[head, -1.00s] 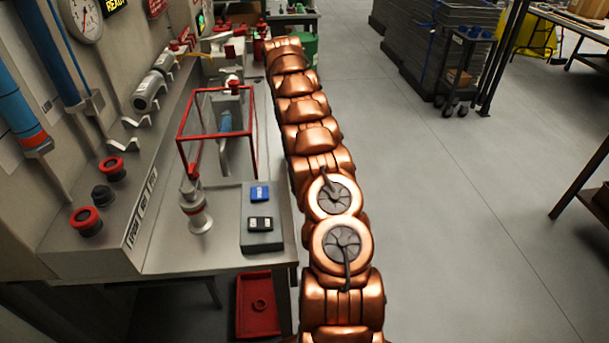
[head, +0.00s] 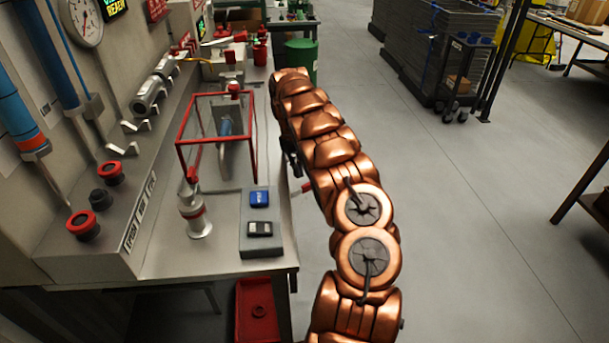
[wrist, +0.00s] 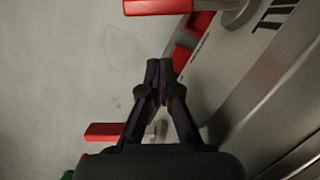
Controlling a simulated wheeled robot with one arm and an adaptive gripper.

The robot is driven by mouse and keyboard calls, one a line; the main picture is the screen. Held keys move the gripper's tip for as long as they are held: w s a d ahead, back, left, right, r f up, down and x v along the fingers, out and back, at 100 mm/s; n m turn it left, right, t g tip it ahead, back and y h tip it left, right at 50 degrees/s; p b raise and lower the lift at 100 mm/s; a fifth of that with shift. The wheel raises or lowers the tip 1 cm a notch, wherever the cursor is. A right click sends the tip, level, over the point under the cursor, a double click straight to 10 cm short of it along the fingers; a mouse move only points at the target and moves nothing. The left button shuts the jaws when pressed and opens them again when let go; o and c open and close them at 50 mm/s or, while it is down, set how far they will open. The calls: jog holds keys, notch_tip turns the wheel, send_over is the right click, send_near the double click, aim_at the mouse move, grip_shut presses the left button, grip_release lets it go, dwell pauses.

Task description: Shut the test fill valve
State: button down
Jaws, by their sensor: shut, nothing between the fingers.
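In the wrist view, my gripper (wrist: 160,68) is shut and empty, its fingertips together. A red lever handle (wrist: 158,7) on a grey metal stem is at the top edge, beyond the fingertips. A second red handle (wrist: 105,131) is at lower left, beside my gripper. A red part (wrist: 190,42) lies just past the fingertips; I cannot tell whether they touch it. I cannot tell which of these belongs to the test fill valve. In the head view, a small red handle (head: 304,187) sticks out past the bench edge beside my arm, and my arm hides much around it.
The bench (head: 215,265) carries a red-framed clear guard (head: 217,141), a metal fitting (head: 194,215) and a grey box (head: 261,240) with two small devices. A red tray (head: 258,308) is below. A green drum (head: 300,62) stands behind.

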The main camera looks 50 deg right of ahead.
aim_at(305, 189)
jog(key=shift+s+a+p, duration=0.2)
jog(key=shift+s, duration=0.75)
jog(key=shift+s+a+p, duration=0.2)
jog(key=shift+s, duration=0.7)
